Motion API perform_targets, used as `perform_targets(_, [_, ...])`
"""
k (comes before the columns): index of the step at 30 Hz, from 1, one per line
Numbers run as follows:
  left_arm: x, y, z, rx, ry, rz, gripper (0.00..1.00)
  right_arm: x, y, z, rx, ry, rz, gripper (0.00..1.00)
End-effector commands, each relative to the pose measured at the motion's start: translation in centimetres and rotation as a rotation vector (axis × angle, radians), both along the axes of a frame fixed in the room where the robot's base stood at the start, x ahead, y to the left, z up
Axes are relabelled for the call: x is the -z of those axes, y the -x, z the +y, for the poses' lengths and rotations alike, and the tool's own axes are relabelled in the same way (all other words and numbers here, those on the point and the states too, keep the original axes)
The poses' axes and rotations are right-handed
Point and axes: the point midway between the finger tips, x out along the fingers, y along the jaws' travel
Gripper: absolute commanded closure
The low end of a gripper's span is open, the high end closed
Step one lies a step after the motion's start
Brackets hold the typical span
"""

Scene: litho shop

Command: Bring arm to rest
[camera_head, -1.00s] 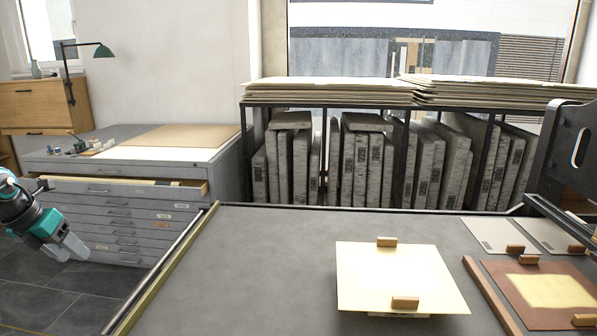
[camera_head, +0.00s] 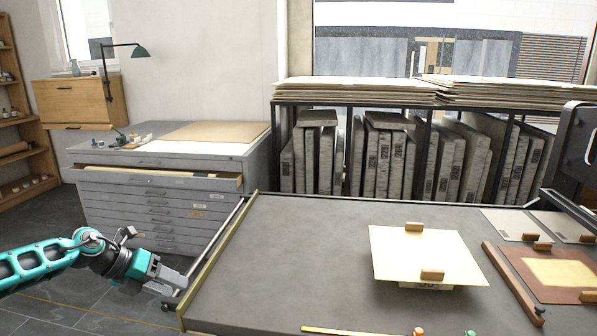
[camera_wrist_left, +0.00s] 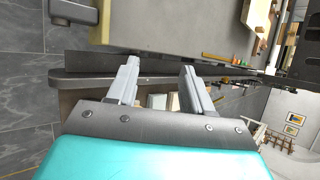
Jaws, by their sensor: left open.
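My left arm comes in from the left in the head view. Its gripper (camera_head: 172,280) hangs over the floor beside the left edge of the grey press bed (camera_head: 300,240). In the left wrist view the two fingers of this gripper (camera_wrist_left: 160,85) stand apart with nothing between them. The fingers point toward the side of a grey table edge. My right gripper is not in view.
A grey flat-file cabinet (camera_head: 150,215) with its top drawer slightly open stands behind the arm. A cream sheet (camera_head: 425,250) with two wooden blocks lies on the bed. A rack of stone slabs (camera_head: 325,160) stands behind. Dark floor (camera_head: 50,220) is clear at left.

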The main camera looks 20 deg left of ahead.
Motion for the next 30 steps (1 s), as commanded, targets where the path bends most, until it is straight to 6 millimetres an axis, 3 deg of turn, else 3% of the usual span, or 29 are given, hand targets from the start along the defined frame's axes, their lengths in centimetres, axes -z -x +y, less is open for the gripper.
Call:
perform_targets(1, [2.0, -0.2, -3.9, -0.016, 0.113, -0.012, 0.49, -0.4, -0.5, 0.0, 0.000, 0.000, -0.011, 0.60])
perform_targets(6, [5.9, 0.2, -15.7, -0.216, 0.558, -0.032, 0.49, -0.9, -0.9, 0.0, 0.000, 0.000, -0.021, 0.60])
perform_targets(9, [7.3, 1.4, -20.6, -0.412, 0.814, 0.005, 0.49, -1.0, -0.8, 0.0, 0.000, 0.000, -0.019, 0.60])
perform_targets(12, [8.6, 3.3, -24.0, -0.649, 1.045, 0.078, 0.49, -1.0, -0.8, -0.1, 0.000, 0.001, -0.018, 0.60])
perform_targets(21, [13.3, 11.8, -29.2, -1.430, 1.502, 0.439, 0.49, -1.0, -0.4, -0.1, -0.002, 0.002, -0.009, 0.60])
perform_targets(25, [14.4, 14.6, -30.3, -1.634, 1.573, 0.557, 0.49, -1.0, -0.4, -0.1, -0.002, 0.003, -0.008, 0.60])
perform_targets(30, [14.9, 15.9, -30.9, -1.727, 1.599, 0.616, 0.49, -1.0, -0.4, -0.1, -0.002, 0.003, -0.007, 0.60])
